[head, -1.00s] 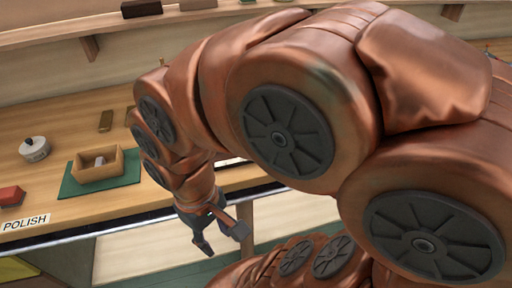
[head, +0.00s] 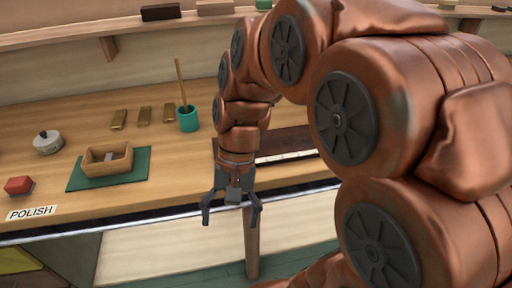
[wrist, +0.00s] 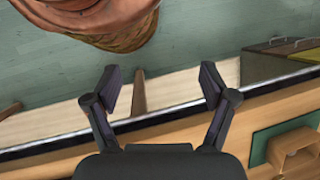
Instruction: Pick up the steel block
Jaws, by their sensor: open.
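A small grey block, which looks like the steel block (head: 118,154), lies inside an open wooden box (head: 94,167) on a green mat (head: 137,173) at the left of the bench. The box walls partly hide it. My gripper (head: 231,214) is open and empty, pointing down in front of the bench's front edge, to the right of the box and apart from it. In the wrist view, my gripper (wrist: 160,85) has its fingers spread over the bench edge and floor. The wooden box (wrist: 291,147) is partly visible there at the lower right; the block is not clear.
A teal cup (head: 188,122) with a stick, several brass bars (head: 144,116), a white lidded pot (head: 48,143) and a red block (head: 18,186) stand on the bench. A POLISH label (head: 32,213) sits at the front edge. A shelf (head: 75,40) runs along the back.

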